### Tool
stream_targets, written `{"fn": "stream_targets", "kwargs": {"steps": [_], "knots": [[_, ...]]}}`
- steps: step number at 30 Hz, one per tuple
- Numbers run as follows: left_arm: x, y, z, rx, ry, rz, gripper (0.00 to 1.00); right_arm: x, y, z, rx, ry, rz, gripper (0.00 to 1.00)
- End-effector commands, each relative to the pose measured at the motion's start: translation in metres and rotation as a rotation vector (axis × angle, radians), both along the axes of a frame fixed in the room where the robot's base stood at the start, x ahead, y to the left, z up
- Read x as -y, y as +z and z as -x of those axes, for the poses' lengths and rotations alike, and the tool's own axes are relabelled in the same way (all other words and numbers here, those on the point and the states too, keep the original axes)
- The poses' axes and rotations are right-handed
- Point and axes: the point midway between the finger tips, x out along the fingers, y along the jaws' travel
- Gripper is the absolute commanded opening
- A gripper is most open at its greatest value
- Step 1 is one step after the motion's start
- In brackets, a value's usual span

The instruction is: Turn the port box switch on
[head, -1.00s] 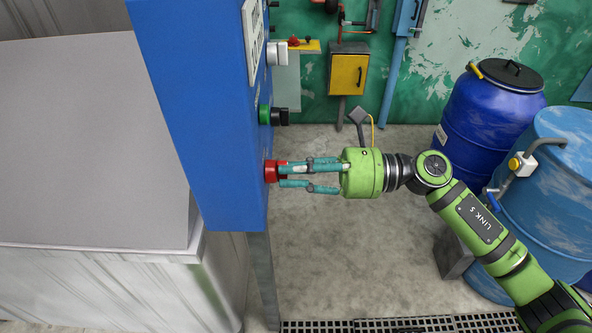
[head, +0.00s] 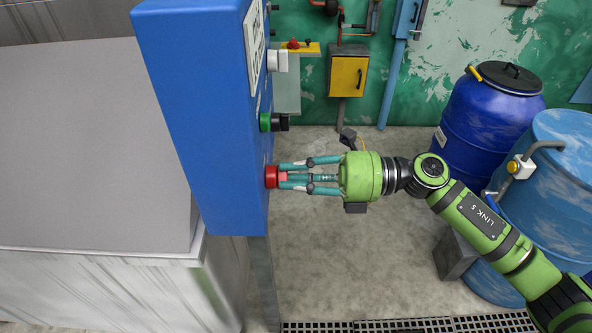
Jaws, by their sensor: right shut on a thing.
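The blue control box (head: 190,110) stands at the left of centre in the head view, its switch face turned to the right. A red switch (head: 271,176) sticks out low on that face. My right gripper (head: 284,176) comes in from the right and is shut on the red switch, with its teal fingers at the switch's grip. The fingers hide part of the switch. Above it are a green-collared black knob (head: 273,122) and a white knob (head: 280,60). My left gripper is not in view.
Two blue drums, one with a black lid (head: 492,115) and one with a tap (head: 565,150), stand at the right near my arm. A yellow wall box (head: 348,77) hangs behind. A grey metal tank (head: 90,140) fills the left. Floor below the gripper is clear.

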Motion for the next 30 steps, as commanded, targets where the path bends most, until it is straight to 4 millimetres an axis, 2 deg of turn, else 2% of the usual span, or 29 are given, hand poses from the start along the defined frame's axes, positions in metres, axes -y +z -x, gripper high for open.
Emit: {"fn": "stream_targets", "kwargs": {"steps": [15, 21, 30], "knots": [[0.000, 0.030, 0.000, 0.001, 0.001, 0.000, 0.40, 0.000, 0.003, -0.002, -0.459, -0.002, 0.000, 0.00], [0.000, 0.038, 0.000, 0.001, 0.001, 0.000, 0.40, 0.000, 0.003, -0.003, -0.577, -0.002, 0.000, 0.00], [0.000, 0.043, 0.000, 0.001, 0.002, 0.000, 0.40, 0.000, 0.001, -0.003, -0.665, -0.002, -0.001, 0.00]]}}
